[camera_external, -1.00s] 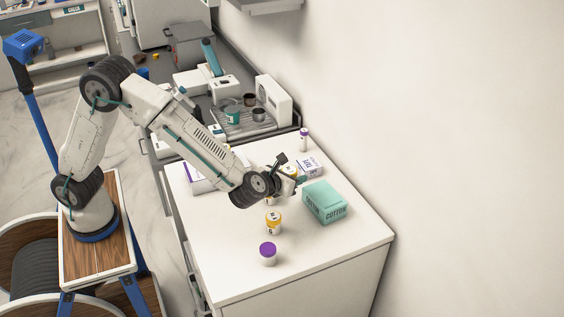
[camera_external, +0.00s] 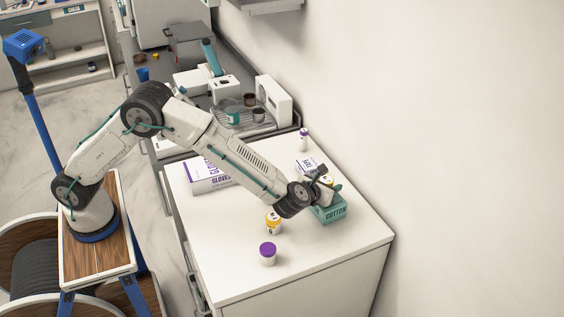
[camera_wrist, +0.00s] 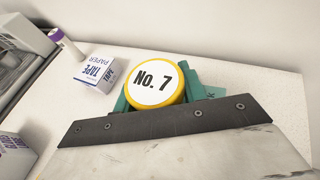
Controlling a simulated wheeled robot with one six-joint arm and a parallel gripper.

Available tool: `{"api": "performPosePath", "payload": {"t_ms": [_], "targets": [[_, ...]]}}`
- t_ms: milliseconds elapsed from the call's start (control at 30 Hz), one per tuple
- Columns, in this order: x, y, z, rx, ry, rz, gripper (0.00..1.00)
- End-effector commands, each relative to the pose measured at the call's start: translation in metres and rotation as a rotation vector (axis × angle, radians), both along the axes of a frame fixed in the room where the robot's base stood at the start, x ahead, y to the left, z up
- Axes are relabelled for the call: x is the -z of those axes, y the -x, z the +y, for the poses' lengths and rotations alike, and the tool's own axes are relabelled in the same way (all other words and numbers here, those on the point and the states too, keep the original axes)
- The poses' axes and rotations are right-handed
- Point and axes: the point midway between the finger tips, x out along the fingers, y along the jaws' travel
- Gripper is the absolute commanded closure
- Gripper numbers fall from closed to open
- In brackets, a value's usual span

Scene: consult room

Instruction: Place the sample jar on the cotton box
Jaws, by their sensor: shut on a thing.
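The sample jar has a yellow-rimmed white lid marked "No. 7" and fills the middle of the wrist view (camera_wrist: 155,82). My gripper (camera_external: 327,186) is shut on this jar, with teal finger parts on both sides of it. In the external view the jar (camera_external: 326,179) is partly hidden by my gripper, over the cotton box. The teal cotton box (camera_external: 332,212) is on the white counter, its top largely covered by my gripper. I cannot tell whether the jar touches the box top.
Another yellow-lidded jar (camera_external: 273,224) and a purple-lidded jar (camera_external: 267,251) stand left of the box. A paper tape box (camera_external: 306,165) and a purple-capped tube (camera_external: 303,139) are behind. A glove box (camera_external: 207,178) lies at the left. The front right counter is clear.

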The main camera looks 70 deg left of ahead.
Motion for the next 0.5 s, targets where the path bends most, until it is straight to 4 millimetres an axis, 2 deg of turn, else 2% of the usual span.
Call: {"api": "performPosePath", "payload": {"t_ms": [233,267,300,333,500], "targets": [[0.0033,0.0002,0.0,0.0,0.0,0.0,0.81],[0.0032,0.0002,0.0,0.0,0.0,0.0,0.53],[0.003,0.0002,0.0,0.0,0.0,0.0,0.42],[0.003,0.0002,0.0,0.0,0.0,0.0,0.37],[0.003,0.0002,0.0001,0.0,0.0,0.0,0.37]]}}
